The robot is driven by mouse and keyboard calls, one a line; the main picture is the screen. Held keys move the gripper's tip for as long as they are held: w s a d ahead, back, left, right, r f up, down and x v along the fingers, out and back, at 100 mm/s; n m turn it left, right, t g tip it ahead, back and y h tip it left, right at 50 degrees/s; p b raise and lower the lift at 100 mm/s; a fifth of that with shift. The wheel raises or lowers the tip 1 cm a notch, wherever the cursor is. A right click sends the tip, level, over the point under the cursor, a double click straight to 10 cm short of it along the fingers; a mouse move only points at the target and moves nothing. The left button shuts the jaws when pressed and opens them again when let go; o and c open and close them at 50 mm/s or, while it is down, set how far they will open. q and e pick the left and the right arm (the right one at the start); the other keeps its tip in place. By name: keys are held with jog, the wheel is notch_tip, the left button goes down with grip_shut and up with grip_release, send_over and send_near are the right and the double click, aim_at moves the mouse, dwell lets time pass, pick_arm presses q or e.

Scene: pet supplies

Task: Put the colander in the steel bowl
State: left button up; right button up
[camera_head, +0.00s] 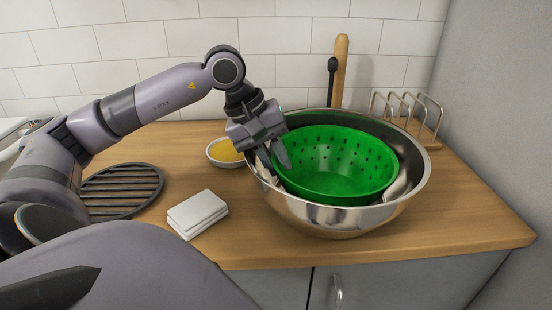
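The green colander (335,185) sits inside the steel bowl (335,218), at the right of the counter. It looks slightly tilted, and its underside is hidden by the bowl. My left gripper (276,167) is at the left rim of the colander, over the bowl's left edge. Its two fingers are spread apart, with the colander's rim near or between them; I cannot tell if they touch it. My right gripper is not in view.
A small white bowl with yellow contents (225,153) stands behind my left gripper. A white folded cloth or block (198,213) and a dark slatted trivet (121,190) lie to the left. A wire rack (408,112) stands behind at right, near the grey wall.

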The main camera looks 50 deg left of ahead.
pick_arm(q)
jog(key=p+v, duration=0.1)
jog(key=v, duration=1)
jog(key=shift+r, duration=0.2)
jog(key=shift+s+a+r, duration=0.1)
jog(key=shift+s+r, duration=0.05)
jog(key=shift+r, duration=0.2)
